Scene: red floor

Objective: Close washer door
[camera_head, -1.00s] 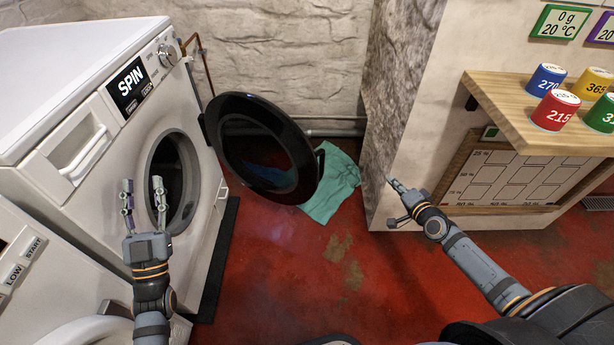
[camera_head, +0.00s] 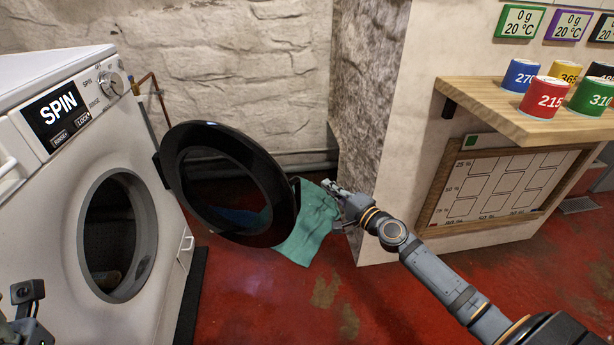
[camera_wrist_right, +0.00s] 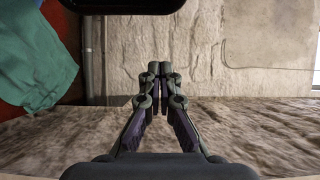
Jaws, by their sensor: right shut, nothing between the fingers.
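The washer (camera_head: 120,215) stands at the left with its round opening showing. Its black-rimmed round door (camera_head: 228,184) is swung wide open to the right, hinged at the opening's far side. My right gripper (camera_head: 328,185) is shut and empty. In the head view it appears just right of the door's outer edge, over the teal cloth; the gap in depth is hard to tell. In the right wrist view the right gripper's fingertips (camera_wrist_right: 160,68) are together, and a dark edge of the door (camera_wrist_right: 125,5) shows at the top.
A teal cloth (camera_head: 308,228) lies on the red floor behind the door. A stone wall corner (camera_head: 365,130) is close behind my right gripper. A wooden shelf (camera_head: 520,125) with coloured cans is at right. The floor before the door is clear.

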